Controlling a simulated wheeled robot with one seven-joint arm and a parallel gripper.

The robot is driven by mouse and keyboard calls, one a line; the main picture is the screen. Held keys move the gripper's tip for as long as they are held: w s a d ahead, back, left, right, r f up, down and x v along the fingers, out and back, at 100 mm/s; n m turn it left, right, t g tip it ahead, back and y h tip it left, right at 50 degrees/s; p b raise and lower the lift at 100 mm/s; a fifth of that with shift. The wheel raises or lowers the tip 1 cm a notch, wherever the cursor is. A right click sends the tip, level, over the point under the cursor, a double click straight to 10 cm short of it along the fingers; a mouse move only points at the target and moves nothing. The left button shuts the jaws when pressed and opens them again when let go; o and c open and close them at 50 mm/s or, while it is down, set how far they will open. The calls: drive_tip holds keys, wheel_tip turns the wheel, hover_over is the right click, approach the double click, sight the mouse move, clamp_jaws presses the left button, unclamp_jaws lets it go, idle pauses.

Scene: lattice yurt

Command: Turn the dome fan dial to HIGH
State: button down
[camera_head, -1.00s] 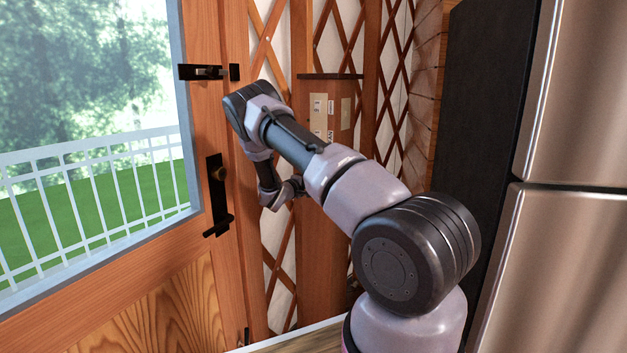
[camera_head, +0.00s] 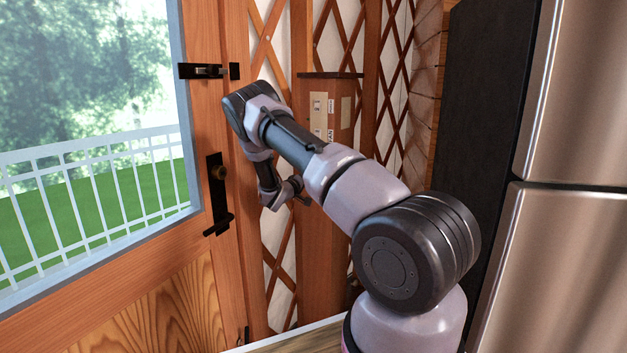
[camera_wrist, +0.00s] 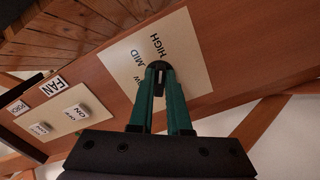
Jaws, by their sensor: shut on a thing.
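The fan dial (camera_wrist: 158,68) is a small dark knob on a cream plate (camera_wrist: 182,65) marked HIGH and MID, with a third label mostly hidden by my fingers. My gripper (camera_wrist: 157,82) has its green fingers shut on the dial in the wrist view. The fingers hide much of the dial, so I cannot tell which label its pointer faces. In the head view my gripper (camera_head: 304,199) is small and dark against the wooden post, and the dial itself cannot be made out there.
A second plate with two toggle switches (camera_wrist: 80,110) sits beside the dial plate, near a FAN label (camera_wrist: 53,86). The wooden post (camera_head: 322,255) carries the plates. A door with a black handle (camera_head: 217,195) is at left, a steel fridge (camera_head: 570,250) at right.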

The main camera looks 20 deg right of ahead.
drive_tip(key=shift+f, duration=0.1)
drive_tip(key=c, duration=0.9)
unclamp_jaws()
drive_tip(key=shift+a, duration=0.1)
drive_tip(key=v, duration=0.7)
drive_tip(key=shift+s+a, duration=0.15)
